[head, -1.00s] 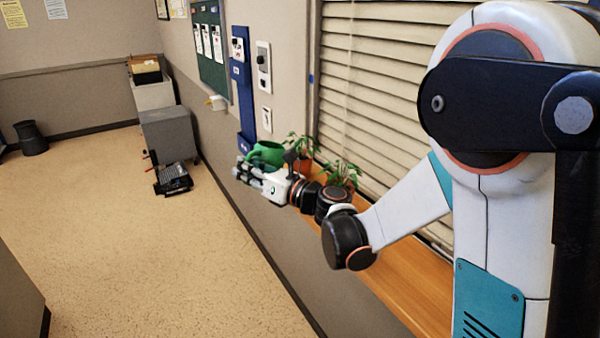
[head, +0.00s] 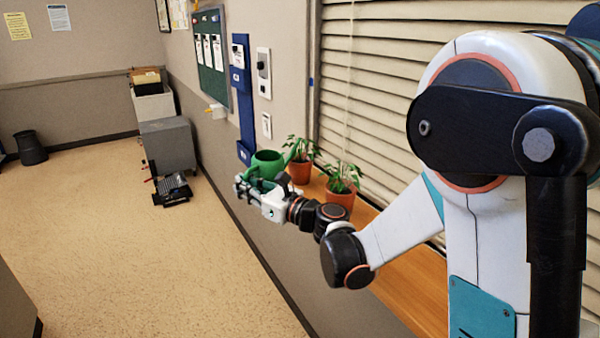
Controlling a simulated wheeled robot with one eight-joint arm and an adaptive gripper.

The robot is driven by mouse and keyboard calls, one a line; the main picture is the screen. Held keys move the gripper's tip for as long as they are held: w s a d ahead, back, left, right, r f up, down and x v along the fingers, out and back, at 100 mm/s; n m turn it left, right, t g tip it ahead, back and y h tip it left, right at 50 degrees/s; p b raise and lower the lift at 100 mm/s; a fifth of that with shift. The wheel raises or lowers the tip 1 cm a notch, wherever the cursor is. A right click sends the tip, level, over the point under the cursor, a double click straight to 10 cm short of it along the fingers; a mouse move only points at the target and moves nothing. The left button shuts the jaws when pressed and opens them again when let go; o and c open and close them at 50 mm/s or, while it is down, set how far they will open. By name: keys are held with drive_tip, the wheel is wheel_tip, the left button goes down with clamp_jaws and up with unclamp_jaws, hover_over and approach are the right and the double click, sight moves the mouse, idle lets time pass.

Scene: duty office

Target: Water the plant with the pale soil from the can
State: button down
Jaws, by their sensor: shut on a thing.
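The green watering can (head: 268,162) is at the far left end of the wooden sill (head: 412,283). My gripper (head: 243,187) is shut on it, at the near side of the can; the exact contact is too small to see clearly. The can looks about upright, its spout pointing right toward the plants. Two potted plants in terracotta pots stand on the sill: a farther plant (head: 300,170) just right of the can, and a nearer plant (head: 341,194) behind my wrist. The soil colour of either pot cannot be told from here.
A window with closed blinds (head: 390,110) rises behind the sill. A blue wall panel (head: 243,95) and switch boxes are on the wall beyond the can. A grey cabinet (head: 168,145) and a dark keyboard-like item (head: 173,190) are farther along the wall. The floor is open.

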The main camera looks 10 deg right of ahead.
drive_tip(key=shift+r+p, duration=1.75)
drive_tip(key=shift+r, duration=0.8)
